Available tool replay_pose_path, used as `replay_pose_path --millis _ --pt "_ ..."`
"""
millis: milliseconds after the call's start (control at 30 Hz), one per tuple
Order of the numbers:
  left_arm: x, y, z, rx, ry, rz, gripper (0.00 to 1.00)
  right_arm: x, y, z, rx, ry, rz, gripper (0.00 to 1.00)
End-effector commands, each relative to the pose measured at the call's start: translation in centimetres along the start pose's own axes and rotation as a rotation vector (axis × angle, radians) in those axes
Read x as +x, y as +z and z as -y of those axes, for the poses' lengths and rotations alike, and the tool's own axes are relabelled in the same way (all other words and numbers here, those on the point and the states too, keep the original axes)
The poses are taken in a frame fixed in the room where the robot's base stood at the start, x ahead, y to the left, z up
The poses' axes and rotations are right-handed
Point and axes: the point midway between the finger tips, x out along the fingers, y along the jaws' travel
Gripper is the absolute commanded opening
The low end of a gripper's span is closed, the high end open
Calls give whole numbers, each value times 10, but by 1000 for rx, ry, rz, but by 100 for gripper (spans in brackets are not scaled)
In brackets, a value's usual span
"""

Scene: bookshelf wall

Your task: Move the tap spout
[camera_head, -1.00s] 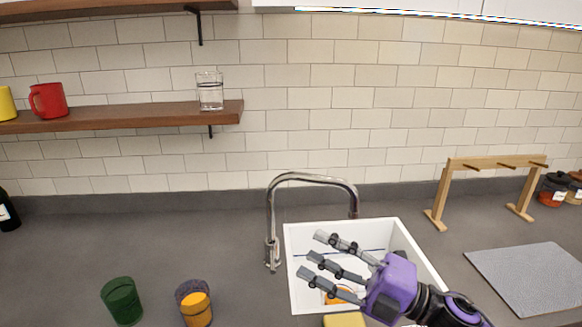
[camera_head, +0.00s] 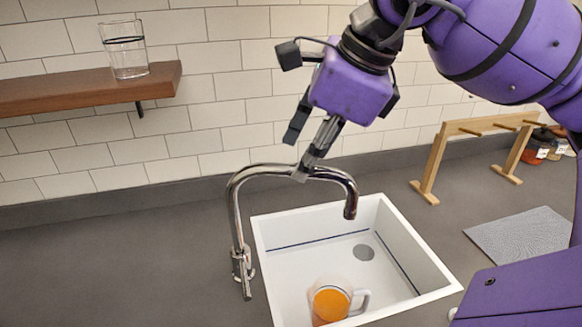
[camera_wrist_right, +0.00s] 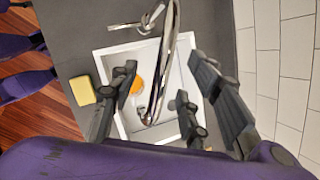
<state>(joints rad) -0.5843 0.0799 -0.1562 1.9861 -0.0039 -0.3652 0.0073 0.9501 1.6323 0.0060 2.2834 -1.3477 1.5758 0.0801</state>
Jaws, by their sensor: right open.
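The chrome tap stands behind the left part of the sink, and its arched spout (camera_head: 268,170) reaches right, with its outlet over the basin. My right gripper (camera_head: 300,150) is above the spout with its fingers pointing down. One fingertip overlaps the top of the arch; I cannot tell whether it touches. In the right wrist view the spout (camera_wrist_right: 167,70) runs between the spread fingers (camera_wrist_right: 160,92). The gripper is open and empty. My left gripper is not in view.
The white sink (camera_head: 268,262) holds a mug with orange contents (camera_head: 331,304). A wooden rack (camera_head: 433,165) and a grey mat (camera_head: 520,235) are to the right. A glass (camera_head: 127,58) stands on the shelf (camera_head: 85,88). A yellow sponge-like block (camera_wrist_right: 82,91) lies beside the sink. Counter left of the tap is clear.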

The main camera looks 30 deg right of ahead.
Motion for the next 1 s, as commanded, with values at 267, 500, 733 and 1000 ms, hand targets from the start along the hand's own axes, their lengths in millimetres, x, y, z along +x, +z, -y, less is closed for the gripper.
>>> replay_pose_path --millis 267,500,733,1000 --pt "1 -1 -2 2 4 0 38 41 0 0 2 4 2 43" --pt "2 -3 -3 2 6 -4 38 49 1 0 2 3 3 43" --pt "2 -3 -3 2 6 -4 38 49 1 0 2 3 3 33" --pt "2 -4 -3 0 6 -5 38 49 1 0 2 3 3 0"
